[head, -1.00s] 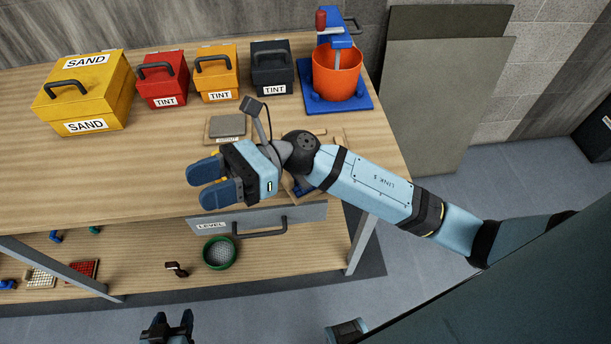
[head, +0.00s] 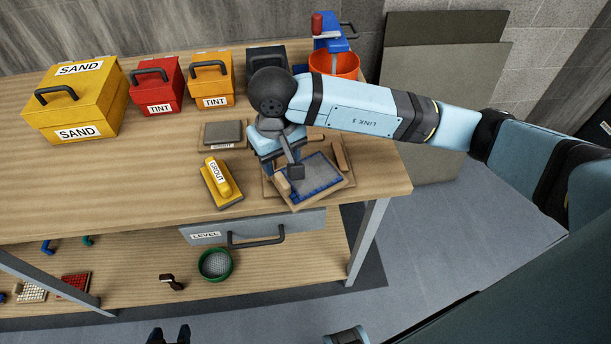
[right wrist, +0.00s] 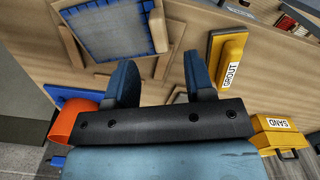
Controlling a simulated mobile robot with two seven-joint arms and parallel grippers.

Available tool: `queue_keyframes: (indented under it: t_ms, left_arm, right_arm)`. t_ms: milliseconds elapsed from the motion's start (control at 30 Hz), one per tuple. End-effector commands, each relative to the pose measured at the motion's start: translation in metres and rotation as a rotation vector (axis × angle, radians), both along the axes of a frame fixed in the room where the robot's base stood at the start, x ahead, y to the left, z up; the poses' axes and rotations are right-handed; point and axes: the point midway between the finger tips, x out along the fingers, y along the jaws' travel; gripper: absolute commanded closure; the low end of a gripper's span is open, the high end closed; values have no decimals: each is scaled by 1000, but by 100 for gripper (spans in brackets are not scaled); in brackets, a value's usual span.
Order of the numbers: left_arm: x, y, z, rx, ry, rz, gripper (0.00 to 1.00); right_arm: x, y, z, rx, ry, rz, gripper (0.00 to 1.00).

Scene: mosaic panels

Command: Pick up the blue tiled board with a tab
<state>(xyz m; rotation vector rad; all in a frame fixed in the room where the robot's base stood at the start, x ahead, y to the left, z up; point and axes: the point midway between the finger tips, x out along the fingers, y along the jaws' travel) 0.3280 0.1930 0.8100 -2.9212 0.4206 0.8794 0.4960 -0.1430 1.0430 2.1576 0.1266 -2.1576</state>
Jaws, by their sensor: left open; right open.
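The blue tiled board (head: 318,178) lies on the bench near its front right, with blue tiles along its edges and a grey middle. It also shows in the right wrist view (right wrist: 112,32). A wooden tab (head: 283,184) stands at its left side in the head view, and it shows in the right wrist view (right wrist: 158,36). My right gripper (right wrist: 160,78) is open and empty above the bench, close beside the board; the arm partly hides its fingers in the head view. My left gripper (head: 170,335) is open and empty at the bottom edge of the head view.
A yellow grout float (head: 221,184) and a grey block on a wooden base (head: 223,131) lie left of the board. Sand and tint boxes (head: 156,86) and an orange bucket (head: 333,64) stand behind. A level drawer (head: 255,229) is below. The bench's left front is clear.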

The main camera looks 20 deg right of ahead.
Motion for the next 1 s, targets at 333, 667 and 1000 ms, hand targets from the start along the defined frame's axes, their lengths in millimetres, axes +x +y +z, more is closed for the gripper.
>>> queue_keyframes:
  t_ms: [333,667,1000]
  left_arm:
    - [0,0,6,1,2,0,47]
    - [0,0,18,0,1,0,47]
    - [0,0,18,0,0,0,47]
  right_arm:
    - [0,0,-34,3,3,-3,51]
    - [4,-2,-76,5,3,-2,51]
    - [5,-2,-80,4,0,-2,67]
